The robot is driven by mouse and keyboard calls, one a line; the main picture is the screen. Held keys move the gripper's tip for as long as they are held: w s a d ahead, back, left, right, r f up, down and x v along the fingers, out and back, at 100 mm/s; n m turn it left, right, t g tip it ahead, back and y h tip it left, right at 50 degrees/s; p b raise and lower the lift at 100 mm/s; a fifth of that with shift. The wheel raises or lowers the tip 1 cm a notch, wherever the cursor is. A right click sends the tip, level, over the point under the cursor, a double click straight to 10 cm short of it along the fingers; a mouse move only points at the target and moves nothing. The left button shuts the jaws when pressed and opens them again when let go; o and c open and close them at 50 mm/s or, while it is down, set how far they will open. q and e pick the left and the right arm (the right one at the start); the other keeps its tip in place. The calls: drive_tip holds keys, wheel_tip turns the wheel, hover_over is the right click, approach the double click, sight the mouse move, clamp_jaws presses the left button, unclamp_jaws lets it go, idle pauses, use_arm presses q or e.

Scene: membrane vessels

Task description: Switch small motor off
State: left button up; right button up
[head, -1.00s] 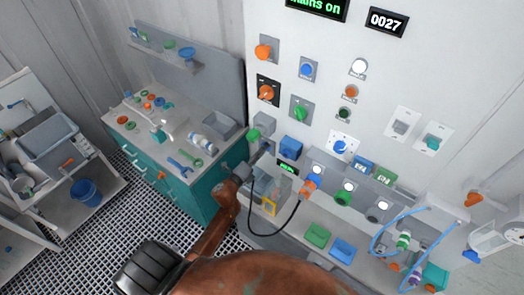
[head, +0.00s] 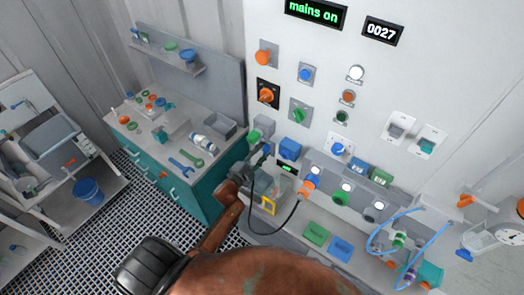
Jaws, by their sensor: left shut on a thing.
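My left gripper (head: 264,151) is at the lower left of the wall panel, just below a grey box (head: 265,124) and right of a green knob-like part (head: 253,136). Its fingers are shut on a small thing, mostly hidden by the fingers. Which control is the small motor's switch cannot be told from labels. On the panel are an orange rotary switch (head: 266,95) on a black plate, a green rotary switch (head: 299,115) and a blue knob (head: 305,74). A display (head: 316,13) reads "mains on". My right gripper is not in view.
A clear box with a yellow frame (head: 268,205) stands under my gripper, and a black cable (head: 275,232) loops beside it. Green (head: 317,234) and blue (head: 341,249) trays lie on the ledge. A teal workbench (head: 180,197) stands left; blue tubes (head: 374,231) are right.

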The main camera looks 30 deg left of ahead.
use_arm(q)
drive_tip(key=shift+n, duration=0.6)
drive_tip(key=o, duration=1.2)
drive_tip(key=shift+c, duration=0.2)
drive_tip(key=s+a, duration=0.1)
drive_tip(key=s, duration=1.1)
